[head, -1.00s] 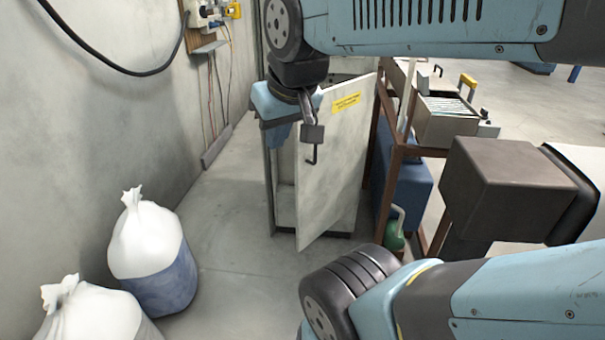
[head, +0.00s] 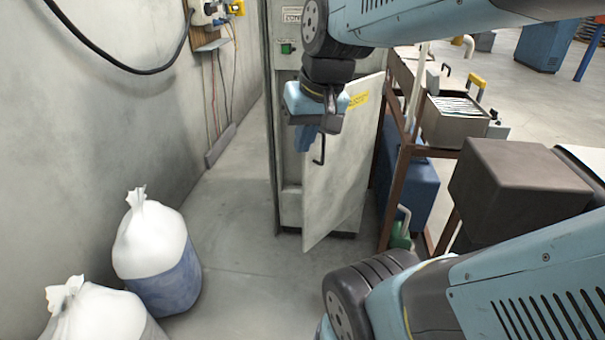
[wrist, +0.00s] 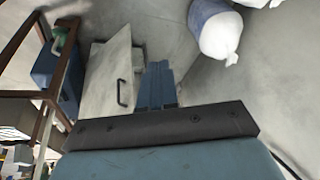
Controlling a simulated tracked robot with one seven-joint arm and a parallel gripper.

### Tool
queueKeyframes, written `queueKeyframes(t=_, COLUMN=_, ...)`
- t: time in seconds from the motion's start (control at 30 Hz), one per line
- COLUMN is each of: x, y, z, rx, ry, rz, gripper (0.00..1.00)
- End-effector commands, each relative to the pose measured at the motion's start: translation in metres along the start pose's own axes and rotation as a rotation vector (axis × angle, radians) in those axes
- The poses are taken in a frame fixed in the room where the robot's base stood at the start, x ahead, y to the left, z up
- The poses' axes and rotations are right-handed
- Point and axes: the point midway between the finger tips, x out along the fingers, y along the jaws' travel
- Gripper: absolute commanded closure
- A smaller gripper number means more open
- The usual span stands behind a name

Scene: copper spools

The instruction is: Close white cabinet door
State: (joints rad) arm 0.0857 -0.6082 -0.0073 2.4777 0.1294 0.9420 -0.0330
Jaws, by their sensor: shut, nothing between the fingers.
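The white cabinet door (head: 338,190) stands partly open in the head view, with a yellow label (head: 358,99) near its top. Its black handle (head: 320,150) is near the left, free edge. The grey-white cabinet (head: 291,212) shows through the gap left of the door. My gripper (head: 304,138) is shut and empty, just left of the handle near the door's upper left edge. My wrist hides the door's upper left corner. In the wrist view, the shut fingers (wrist: 157,84) lie right of the door (wrist: 108,80) and handle (wrist: 122,93); I cannot tell whether they touch the door.
Tied white-and-blue bags (head: 158,252) stand at the lower left by the wall. A brown metal rack (head: 395,180) and a blue box (head: 411,190) stand close to the right of the door. The floor (head: 235,265) before the cabinet is clear.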

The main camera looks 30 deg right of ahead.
Motion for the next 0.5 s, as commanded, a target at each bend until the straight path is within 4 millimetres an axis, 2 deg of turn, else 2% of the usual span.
queueKeyframes(t=0.1, x=0.023, y=0.000, z=-0.009, rx=0.101, ry=-0.102, rz=-0.048, gripper=1.00)
queueKeyframes(t=0.5, x=0.090, y=0.004, z=-0.040, rx=0.456, ry=-0.375, rz=-0.253, gripper=1.00)
